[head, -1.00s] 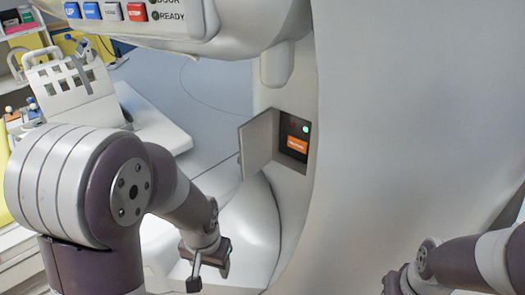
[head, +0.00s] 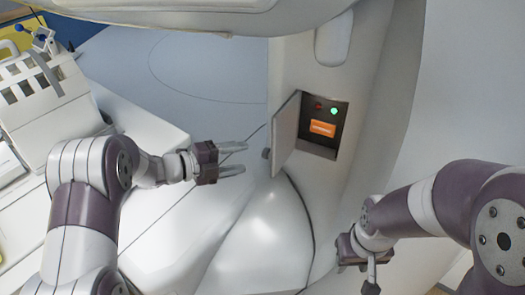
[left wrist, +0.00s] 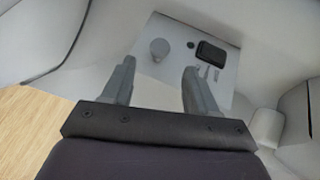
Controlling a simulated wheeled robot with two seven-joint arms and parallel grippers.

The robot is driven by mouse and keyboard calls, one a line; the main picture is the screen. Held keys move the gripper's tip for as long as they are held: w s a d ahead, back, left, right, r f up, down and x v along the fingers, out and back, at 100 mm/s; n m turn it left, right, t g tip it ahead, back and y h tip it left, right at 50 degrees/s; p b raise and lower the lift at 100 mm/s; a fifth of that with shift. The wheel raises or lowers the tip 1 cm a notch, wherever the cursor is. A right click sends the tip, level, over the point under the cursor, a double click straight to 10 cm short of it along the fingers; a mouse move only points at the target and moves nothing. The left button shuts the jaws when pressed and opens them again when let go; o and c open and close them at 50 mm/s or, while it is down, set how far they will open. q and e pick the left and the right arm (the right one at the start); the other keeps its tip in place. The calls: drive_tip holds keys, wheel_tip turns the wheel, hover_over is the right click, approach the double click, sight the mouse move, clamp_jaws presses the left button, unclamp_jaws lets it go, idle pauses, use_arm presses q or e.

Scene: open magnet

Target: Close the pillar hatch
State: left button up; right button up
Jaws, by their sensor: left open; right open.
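The pillar hatch (head: 286,132) is a light grey flap standing open, swung out to the left of a dark recess (head: 338,107) in the white pillar. The recess holds an orange label, a lit green lamp and a dim red one. In the left wrist view the hatch's outer face (left wrist: 185,52) shows a round knob (left wrist: 158,47) and a black latch (left wrist: 211,53). My left gripper (head: 245,158) is open and empty, pointing at the hatch from its left, apart from it. Its fingers (left wrist: 157,75) show below the knob in the wrist view. My right gripper (head: 368,287) is open, low and right of the hatch.
The white pillar and a large curved housing (head: 445,80) stand right of the hatch. A rounded white base cover (head: 270,235) bulges below it. A white bench (head: 160,130) lies at left. Blue floor (head: 210,90) is open behind my left gripper.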

sight(262, 154)
use_arm(q)
drive_tip(key=x, duration=0.9)
drive_tip(key=shift+p, duration=0.35)
clamp_jaws()
